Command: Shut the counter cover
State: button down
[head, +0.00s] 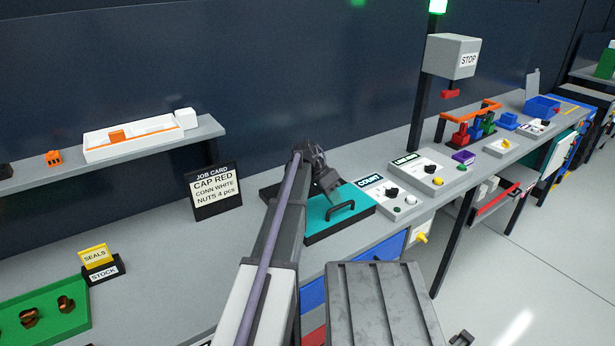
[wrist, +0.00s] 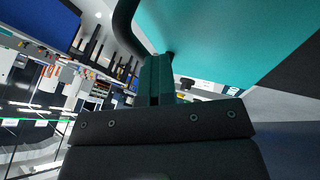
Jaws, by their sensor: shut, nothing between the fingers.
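The counter cover (head: 322,222) is a flat teal panel with a black bar handle (head: 341,211), lying on the counter beside the COUNT panel. A dark frame edge shows at its left, partly hidden behind my arm; I cannot tell whether the cover lies fully flat. My gripper (head: 329,187) is over the cover's far part, close behind the handle, with its fingers shut and empty. In the wrist view the teal cover (wrist: 235,40) fills the upper right, close to the shut fingers (wrist: 161,75), and a dark curved bar (wrist: 122,28) passes beside them. Contact cannot be told.
The COUNT panel (head: 397,197) and another button panel (head: 430,172) stand right of the cover. A job card (head: 214,194) stands to the left. A STOP box (head: 452,57) hangs on a post behind. A white tray (head: 130,140) sits on the raised shelf.

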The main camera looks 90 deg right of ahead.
aim_at(326, 204)
jog(key=shift+s+a+f, duration=0.1)
jog(key=shift+a, duration=0.2)
jog(key=shift+d, duration=0.1)
jog(key=d, duration=0.1)
jog(key=w+d+r, duration=0.1)
jog(key=w+d+p, duration=0.1)
jog(key=d, duration=0.1)
jog(key=shift+w+r, duration=0.15)
jog(key=shift+w, duration=0.1)
jog(key=p+v, duration=0.8)
jog(key=v, duration=0.1)
jog(key=shift+w+r, duration=0.15)
jog(key=shift+r, duration=0.15)
jog(key=shift+a, duration=0.15)
